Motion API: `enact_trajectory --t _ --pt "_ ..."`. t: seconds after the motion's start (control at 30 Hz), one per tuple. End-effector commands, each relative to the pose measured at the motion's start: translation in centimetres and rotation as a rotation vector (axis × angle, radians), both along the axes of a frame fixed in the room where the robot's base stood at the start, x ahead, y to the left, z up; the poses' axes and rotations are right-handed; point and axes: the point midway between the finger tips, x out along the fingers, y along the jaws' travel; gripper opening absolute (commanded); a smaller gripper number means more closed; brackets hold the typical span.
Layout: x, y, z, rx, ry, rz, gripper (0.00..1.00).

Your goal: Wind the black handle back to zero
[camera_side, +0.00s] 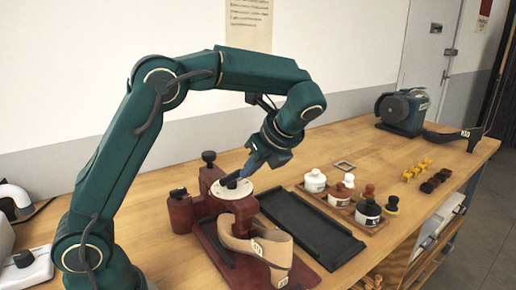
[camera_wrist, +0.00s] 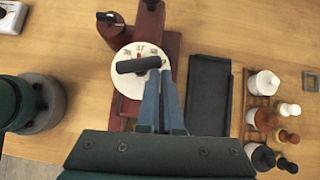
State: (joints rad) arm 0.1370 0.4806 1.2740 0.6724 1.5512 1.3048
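The black handle (camera_wrist: 138,65) is a short bar lying across a round white dial (camera_wrist: 129,88) with printed numbers along its far edge; one seems to read 37. In the side view the handle (camera_side: 232,182) and dial (camera_side: 222,192) sit on top of a dark red device (camera_side: 183,214). My gripper (camera_wrist: 160,76) reaches down from above, its blue-grey fingers close together at the handle's right end. In the side view my gripper (camera_side: 246,170) is just above and right of the handle. Whether the fingers grip the handle is unclear.
A tan shoe-like piece (camera_side: 262,250) stands in front of the dial. A black tray (camera_side: 310,232) lies to the right, then a wooden rack with jars (camera_side: 315,181) and brushes. Black knobs (camera_side: 208,157) rise behind the dial. A green machine (camera_side: 402,110) stands farther back.

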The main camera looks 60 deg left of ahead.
Motion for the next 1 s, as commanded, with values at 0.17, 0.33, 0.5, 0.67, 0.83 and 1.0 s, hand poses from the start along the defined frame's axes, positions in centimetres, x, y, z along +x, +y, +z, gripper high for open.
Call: enact_trajectory --t 0.17,0.33,0.5,0.67,0.83,1.0 --pt "0.4 0.6 0.0 0.000 -0.002 -0.003 0.00" --pt "0.7 1.2 0.0 0.000 -0.001 -0.003 0.00" --pt "0.9 1.8 0.0 0.000 -0.001 -0.003 0.00" --pt "1.0 2.4 0.0 0.000 -0.001 -0.003 0.00" --pt "1.0 2.7 0.0 -0.001 -0.001 -0.006 0.00" --pt "1.0 2.7 0.0 -0.001 -0.001 -0.006 0.00"
